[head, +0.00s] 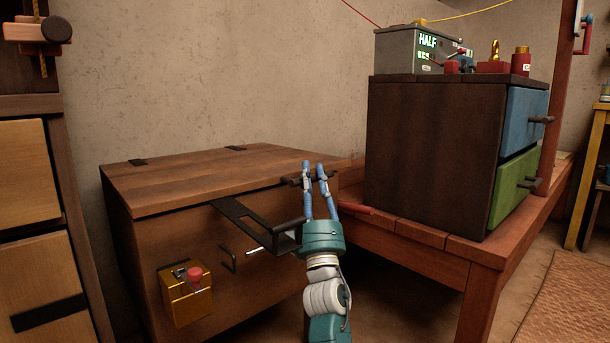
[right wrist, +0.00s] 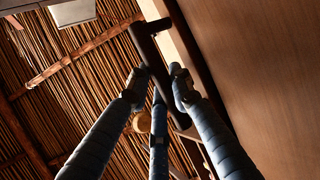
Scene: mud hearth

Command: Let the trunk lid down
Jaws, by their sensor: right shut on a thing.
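The wooden trunk (head: 225,290) stands against the wall with its lid (head: 200,180) lying nearly flat over the top. I cannot tell whether a thin gap remains under the lid's front edge. A dark handle (head: 292,181) is at the lid's front right; it also shows in the right wrist view (right wrist: 150,55). My right gripper (head: 313,172) is shut on this handle, its blue fingers pointing up. A dark hasp (head: 235,212) sticks out from the lid's front, above a staple (head: 229,259) on the trunk. My left gripper is not in view.
A gold box with a red knob (head: 186,293) is on the trunk's front. A low wooden table (head: 430,236) on the right bears a dark cabinet (head: 430,150) with blue and green drawers. A drawer unit (head: 28,165) stands at left. A woven mat (head: 560,300) lies at right.

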